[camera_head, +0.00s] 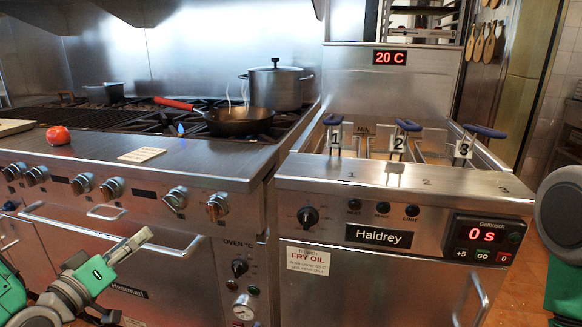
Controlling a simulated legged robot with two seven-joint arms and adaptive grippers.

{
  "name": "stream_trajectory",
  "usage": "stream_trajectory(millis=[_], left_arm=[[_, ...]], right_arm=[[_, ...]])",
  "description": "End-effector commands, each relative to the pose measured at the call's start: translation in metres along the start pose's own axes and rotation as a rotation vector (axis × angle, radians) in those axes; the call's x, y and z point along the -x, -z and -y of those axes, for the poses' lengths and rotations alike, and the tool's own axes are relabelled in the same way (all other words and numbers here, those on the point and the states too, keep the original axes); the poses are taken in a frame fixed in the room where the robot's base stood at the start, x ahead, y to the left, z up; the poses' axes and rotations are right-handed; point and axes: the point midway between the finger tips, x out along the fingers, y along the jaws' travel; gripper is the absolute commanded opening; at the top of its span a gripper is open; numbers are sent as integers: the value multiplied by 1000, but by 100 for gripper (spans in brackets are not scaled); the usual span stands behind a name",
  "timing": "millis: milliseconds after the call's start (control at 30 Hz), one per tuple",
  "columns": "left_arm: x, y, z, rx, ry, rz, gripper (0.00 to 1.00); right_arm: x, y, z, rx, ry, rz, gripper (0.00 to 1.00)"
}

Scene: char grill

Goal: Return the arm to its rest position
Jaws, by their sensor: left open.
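My left gripper (131,276) is at the lower left, in front of the oven door of the stove. Its grey fingers are spread apart with nothing between them, and a green link of my left arm shows behind them. It is below the stove's front edge and apart from the cookware. At the right edge only a grey and green part of my right arm (562,215) shows; its gripper is out of view.
A frying pan (238,121) with a red handle, a steel pot (277,88) and a tomato (58,135) are on the stove (95,160). The fryer (400,205) to the right has blue-handled baskets. Oven handles project near my left gripper.

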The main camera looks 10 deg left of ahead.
Motion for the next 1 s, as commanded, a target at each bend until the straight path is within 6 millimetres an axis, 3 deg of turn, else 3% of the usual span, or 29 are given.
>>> stream_trajectory(millis=[67, 133, 233, 300, 400, 500, 600, 700, 800, 1000], left_arm=[[1, -19, -2, -26, 27, 87, 62], [6, -50, -3, -65, 75, 222, 62], [33, -113, -1, -143, 171, 495, 62], [66, -156, 1, -200, 245, 702, 62], [124, -204, 3, -274, 337, 971, 62], [181, -232, 2, -334, 413, 1190, 62], [226, -246, 0, -375, 465, 1346, 62], [254, -252, -2, -399, 498, 1438, 62], [266, -254, -2, -408, 513, 1476, 62], [267, -255, -2, -409, 516, 1479, 62]], right_arm=[[7, 0, 0, 0, 0, 0, 40], [15, 0, 0, 0, 0, 1, 40], [31, 2, 0, 0, 0, 0, 40], [42, 2, 0, 0, 0, 0, 40], [55, 3, 0, 0, 0, 0, 40], [65, 3, 0, 0, 0, 0, 40], [72, 4, -1, 0, 0, 0, 40], [75, 4, -1, 0, 0, 1, 40], [76, 4, -1, 0, 0, 1, 40], [75, 4, 0, 0, 0, 0, 40]])
